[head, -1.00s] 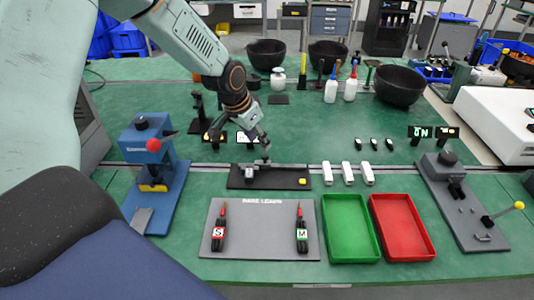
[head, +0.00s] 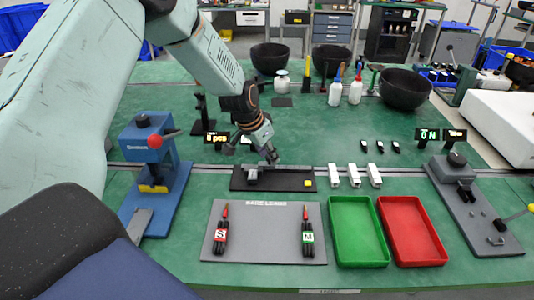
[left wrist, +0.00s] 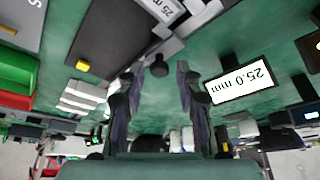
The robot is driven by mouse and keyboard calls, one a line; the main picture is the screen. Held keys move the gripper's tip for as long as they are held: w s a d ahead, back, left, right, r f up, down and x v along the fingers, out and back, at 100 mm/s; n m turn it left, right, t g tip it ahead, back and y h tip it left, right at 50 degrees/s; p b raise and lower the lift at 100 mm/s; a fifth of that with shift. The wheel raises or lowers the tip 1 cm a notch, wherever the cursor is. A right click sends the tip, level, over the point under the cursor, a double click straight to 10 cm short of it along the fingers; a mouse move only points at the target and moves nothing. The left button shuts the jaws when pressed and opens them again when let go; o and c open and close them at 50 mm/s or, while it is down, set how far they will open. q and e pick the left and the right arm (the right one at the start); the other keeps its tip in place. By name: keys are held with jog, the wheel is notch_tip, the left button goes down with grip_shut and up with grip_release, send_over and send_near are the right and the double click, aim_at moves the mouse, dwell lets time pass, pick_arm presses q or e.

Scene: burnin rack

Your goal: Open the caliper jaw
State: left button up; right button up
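The grey caliper (head: 279,167) lies on a dark pad (head: 290,183) with a yellow block (head: 308,183) at its right end. In the left wrist view the caliper (left wrist: 180,40) shows at the top, with a small dark round knob (left wrist: 158,70) on its near side. My left gripper (head: 270,156) is above and behind the caliper. Its two fingers (left wrist: 157,85) are apart, with the knob seen between them; I cannot tell whether they touch it. A white display (left wrist: 241,84) reads 25.0 mm. My right gripper is not in view.
Three white blocks (head: 354,175) stand right of the pad. In front are a grey board (head: 262,248) with red and green-marked leads, a green tray (head: 358,258) and a red tray (head: 412,258). A blue press (head: 150,165) stands left.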

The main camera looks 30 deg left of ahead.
pick_arm(q)
jog(key=shift+d, duration=0.1)
jog(key=c, duration=0.3)
jog(key=shift+s, duration=0.15)
grip_shut()
jog(key=shift+w+d+b, duration=0.35)
jog(key=shift+d+b, duration=0.1)
jog(key=shift+d, duration=0.1)
jog(key=o, duration=0.6)
grip_release()
jog(key=shift+w, duration=0.1)
